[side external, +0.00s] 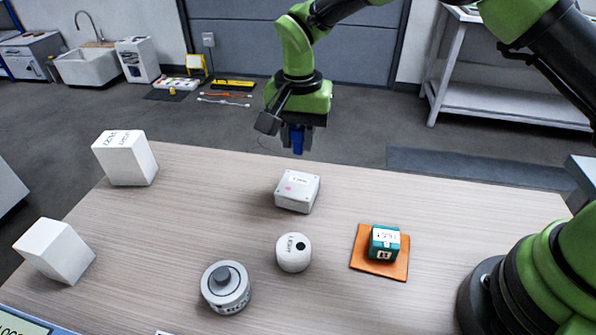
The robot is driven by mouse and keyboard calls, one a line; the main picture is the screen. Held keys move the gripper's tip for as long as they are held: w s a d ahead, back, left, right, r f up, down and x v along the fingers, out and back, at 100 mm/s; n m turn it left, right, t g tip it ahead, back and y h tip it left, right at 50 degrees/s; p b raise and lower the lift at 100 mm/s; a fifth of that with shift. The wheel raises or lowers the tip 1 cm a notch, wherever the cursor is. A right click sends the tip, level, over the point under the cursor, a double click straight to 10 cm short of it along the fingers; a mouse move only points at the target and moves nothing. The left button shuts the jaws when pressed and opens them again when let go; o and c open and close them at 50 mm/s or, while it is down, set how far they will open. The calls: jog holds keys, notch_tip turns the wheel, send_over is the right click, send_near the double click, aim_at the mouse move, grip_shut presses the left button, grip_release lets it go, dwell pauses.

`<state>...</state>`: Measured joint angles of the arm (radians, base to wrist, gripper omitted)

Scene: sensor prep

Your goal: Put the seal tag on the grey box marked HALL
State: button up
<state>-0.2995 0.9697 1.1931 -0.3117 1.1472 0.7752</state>
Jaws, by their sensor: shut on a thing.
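The grey box (304,195) sits on the table near its far edge, in the middle of the view. Its top has a white label, too small to read surely, and a small pinkish-red mark (288,187). My gripper (297,150) points down above and behind the box, apart from it. It is shut on a small blue piece (297,142); I cannot tell from this view whether this is the seal tag. The fingertips are hard to make out.
A white round sensor (294,258) and a grey cylinder with a knob (225,290) stand in front of the box. A teal block (383,238) sits on an orange mat (365,262) at right. White boxes (135,165) (60,255) stand at left.

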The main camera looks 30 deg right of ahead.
aim_at(298, 182)
notch_tip(298, 182, down, 7)
jog(key=shift+a+r, duration=0.1)
dwell(0.4)
jog(key=o, duration=0.9)
